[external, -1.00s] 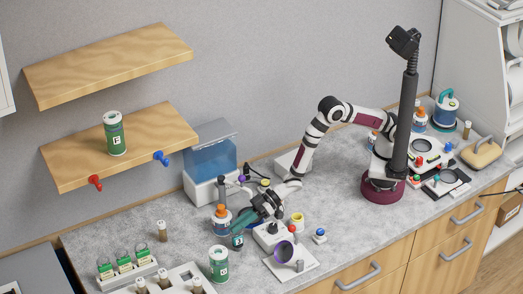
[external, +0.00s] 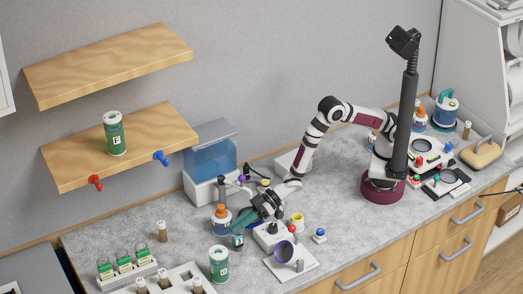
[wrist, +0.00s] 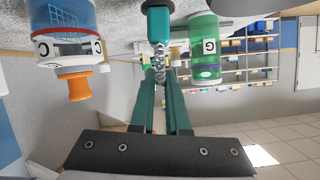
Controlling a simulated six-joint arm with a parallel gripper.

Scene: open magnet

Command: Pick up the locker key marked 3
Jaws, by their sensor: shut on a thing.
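In the wrist view, the two teal fingers of my gripper (wrist: 161,84) are close together, with a twisted, shiny metal piece (wrist: 159,62) at their tips. It joins a teal and dark piece (wrist: 158,25) beyond, which looks like the key's tag or holder. No number 3 can be read, so I cannot confirm which key it is. In the external view, my gripper (external: 242,227) points down at the counter, just above a small dark teal item (external: 238,242) with a pale label. Whether that item is lifted or resting is unclear.
An orange-capped bottle (wrist: 72,45) stands close on one side, also in the external view (external: 220,218). A green labelled jar (wrist: 204,52) is on the other side.

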